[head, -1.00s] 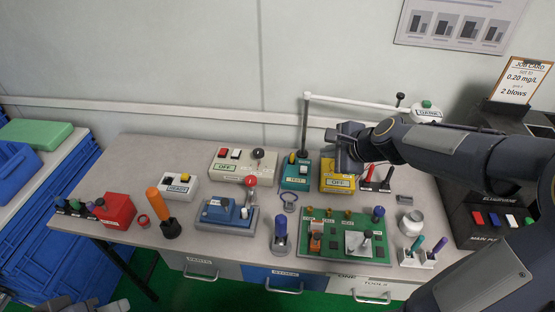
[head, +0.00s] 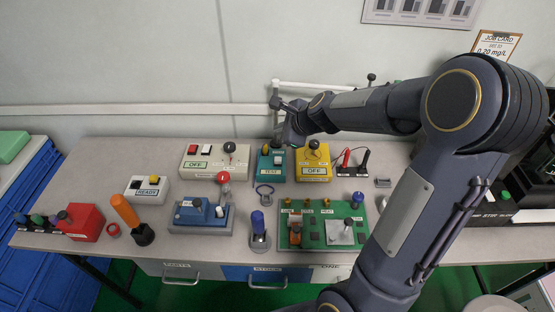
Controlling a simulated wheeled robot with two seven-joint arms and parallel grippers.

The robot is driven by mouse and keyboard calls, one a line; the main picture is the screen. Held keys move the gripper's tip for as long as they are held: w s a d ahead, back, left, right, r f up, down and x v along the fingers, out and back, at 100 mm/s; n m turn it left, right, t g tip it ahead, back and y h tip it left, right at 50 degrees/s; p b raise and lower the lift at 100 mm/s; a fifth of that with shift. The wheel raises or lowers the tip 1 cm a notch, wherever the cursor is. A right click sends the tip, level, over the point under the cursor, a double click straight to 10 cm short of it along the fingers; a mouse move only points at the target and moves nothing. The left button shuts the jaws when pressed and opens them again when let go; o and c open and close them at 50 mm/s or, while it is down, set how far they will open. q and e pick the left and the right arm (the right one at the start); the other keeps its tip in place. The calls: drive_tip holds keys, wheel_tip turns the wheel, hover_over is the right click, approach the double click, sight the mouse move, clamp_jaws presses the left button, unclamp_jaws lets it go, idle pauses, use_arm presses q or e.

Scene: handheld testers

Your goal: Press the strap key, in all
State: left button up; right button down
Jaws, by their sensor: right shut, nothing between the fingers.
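The strap key cannot be told for sure. The green board (head: 322,244) at the front centre-right carries an orange-topped part (head: 295,228) and a pale plate (head: 340,233) with a dark knob; its labels are too small to read. The teal tester (head: 272,172) and the yellow box (head: 314,170) marked OFF stand behind the board. My right gripper (head: 288,138) is shut and empty, in the air above the back edge of the teal tester, well behind the green board. Its fingertips are small and partly hidden by its own hand. My left gripper is out of view.
A beige box (head: 214,174) marked OFF, a blue device (head: 199,218), an orange-handled tool (head: 125,212) and a red box (head: 88,222) stand to the left. My right arm covers the bench's right part.

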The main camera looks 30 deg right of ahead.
drive_tip(key=b, duration=0.7)
hover_over(281, 161)
wheel_tip(281, 161, down, 7)
drive_tip(key=shift+f, duration=0.6)
drive_tip(key=shift+f+b, duration=0.1)
drive_tip(key=shift+b, duration=0.25)
idle(0.7)
drive_tip(key=shift+f, duration=0.3)
drive_tip(key=shift+f+b, duration=0.55)
drive_tip(key=shift+b, duration=0.2)
idle(0.5)
drive_tip(key=shift+r, duration=0.15)
drive_tip(key=shift+r+p, duration=0.8)
drive_tip(key=shift+p, duration=0.2)
